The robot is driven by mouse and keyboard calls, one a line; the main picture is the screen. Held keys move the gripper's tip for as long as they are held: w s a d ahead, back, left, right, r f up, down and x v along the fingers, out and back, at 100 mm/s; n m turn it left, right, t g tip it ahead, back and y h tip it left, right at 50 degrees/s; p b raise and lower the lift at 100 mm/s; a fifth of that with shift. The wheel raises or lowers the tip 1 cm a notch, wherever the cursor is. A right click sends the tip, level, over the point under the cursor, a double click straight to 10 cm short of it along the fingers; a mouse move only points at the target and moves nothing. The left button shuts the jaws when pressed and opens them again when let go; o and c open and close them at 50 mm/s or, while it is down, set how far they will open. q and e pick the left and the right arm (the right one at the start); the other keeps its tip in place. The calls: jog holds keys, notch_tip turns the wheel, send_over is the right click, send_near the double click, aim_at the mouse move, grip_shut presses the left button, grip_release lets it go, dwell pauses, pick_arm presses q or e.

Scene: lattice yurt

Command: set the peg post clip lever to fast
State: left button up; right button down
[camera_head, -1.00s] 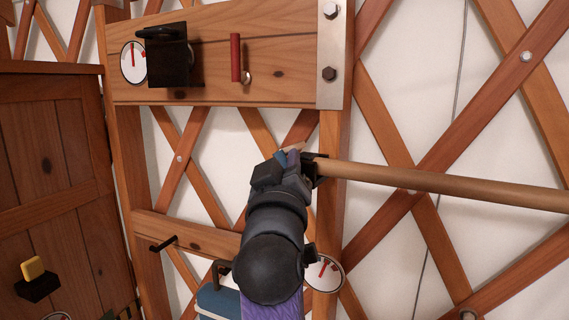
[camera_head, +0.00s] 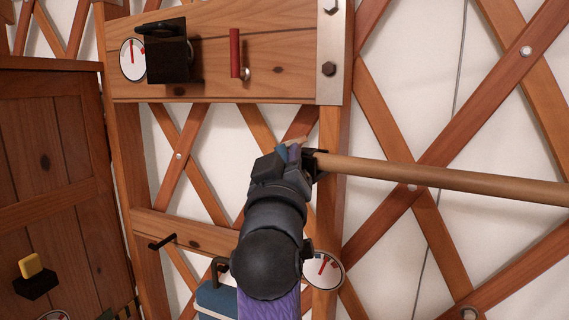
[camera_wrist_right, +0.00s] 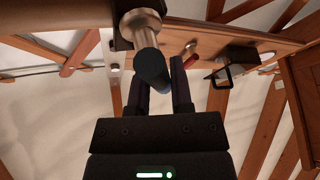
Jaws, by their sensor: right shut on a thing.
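My right gripper (camera_head: 293,152) is in front of the wooden post, below the upper board; the arm hides much of that area. In the right wrist view the gripper (camera_wrist_right: 163,88) is shut on a dark blue-grey grip (camera_wrist_right: 152,70), which I take for the peg post clip lever. The grip sits on a metal shaft (camera_wrist_right: 145,32) coming from a black mount (camera_wrist_right: 126,38). A round white dial (camera_head: 323,270) with red marks is below, partly behind my arm; its lettering is too small to read. My left gripper is not in view.
A wooden pole (camera_head: 440,181) runs right from beside my gripper. The upper board (camera_head: 280,84) carries a red handle (camera_head: 235,52), a black box (camera_head: 168,60) and another dial (camera_head: 131,58). A wooden cabinet (camera_head: 50,150) stands at left. A black peg (camera_head: 162,242) sticks out below.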

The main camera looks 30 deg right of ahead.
jog(key=m+h+b, duration=0.1)
jog(key=m+b, duration=0.1)
jog(key=s+m+h+b, duration=0.1)
jog(key=m+b, duration=0.1)
jog(key=shift+d+g, duration=0.2)
jog(key=shift+g, duration=0.2)
jog(key=shift+s+d+r+m+g+h+b, duration=0.15)
jog(key=shift+m+g+h+b, duration=0.2)
jog(key=shift+m+h+b, duration=0.45)
jog(key=shift+s+m+g+h+b, duration=0.1)
jog(key=shift+m+g+h+b, duration=0.4)
jog(key=shift+m, duration=0.5)
jog(key=c, duration=0.5)
grip_release()
jog(key=shift+c, duration=0.2)
jog(key=b+v, duration=0.5)
jog(key=v, duration=0.5)
jog(key=shift+s, duration=0.1)
